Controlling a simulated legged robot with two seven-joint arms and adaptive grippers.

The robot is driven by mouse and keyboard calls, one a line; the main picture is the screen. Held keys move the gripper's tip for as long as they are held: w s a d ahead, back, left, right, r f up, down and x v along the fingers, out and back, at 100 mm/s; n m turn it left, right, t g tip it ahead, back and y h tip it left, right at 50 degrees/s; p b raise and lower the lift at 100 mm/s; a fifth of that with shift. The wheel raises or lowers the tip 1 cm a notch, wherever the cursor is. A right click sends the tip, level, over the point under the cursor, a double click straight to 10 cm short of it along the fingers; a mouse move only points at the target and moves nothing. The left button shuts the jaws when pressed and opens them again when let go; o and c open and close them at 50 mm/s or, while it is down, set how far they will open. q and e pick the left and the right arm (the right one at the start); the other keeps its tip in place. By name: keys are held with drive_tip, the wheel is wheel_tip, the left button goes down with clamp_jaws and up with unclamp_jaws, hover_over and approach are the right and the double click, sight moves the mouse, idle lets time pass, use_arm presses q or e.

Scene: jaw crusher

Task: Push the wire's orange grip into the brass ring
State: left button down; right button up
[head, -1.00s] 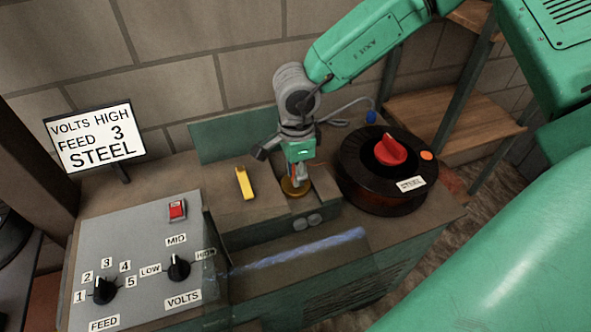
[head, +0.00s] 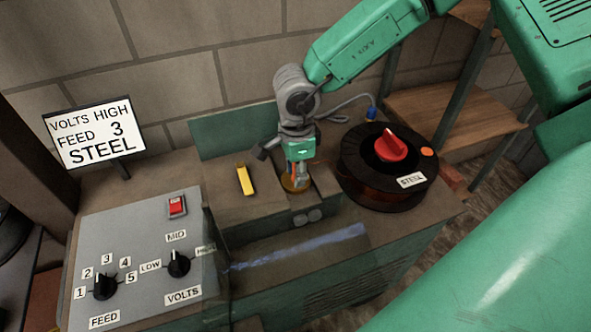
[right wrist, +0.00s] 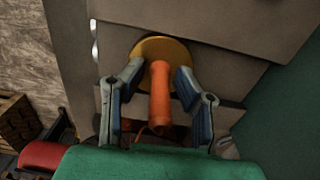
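The orange grip (right wrist: 160,95) stands between the two fingers of my right gripper (right wrist: 160,76) in the right wrist view, with small gaps visible on both sides. Its far end overlaps the brass ring (right wrist: 178,47); I cannot tell how deep it sits. In the head view my right gripper (head: 298,178) points down over the brass ring (head: 291,187), its fingers mostly hiding the grip. The grey wire (head: 345,103) loops behind my wrist to a blue connector (head: 372,112) by the spool. My left gripper is not in view.
A black spool (head: 370,195) with a red knob (head: 391,149) stands right of the ring. A yellow lever (head: 244,179) is close on the left. The control panel (head: 140,255) with two dials and a red switch is front left, below a sign (head: 94,140).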

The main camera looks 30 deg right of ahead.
drive_tip(key=shift+o, duration=0.5)
drive_tip(key=shift+r, duration=0.3)
wheel_tip(320, 180, up, 11)
drive_tip(key=shift+r, duration=0.15)
drive_tip(key=shift+r, duration=0.1)
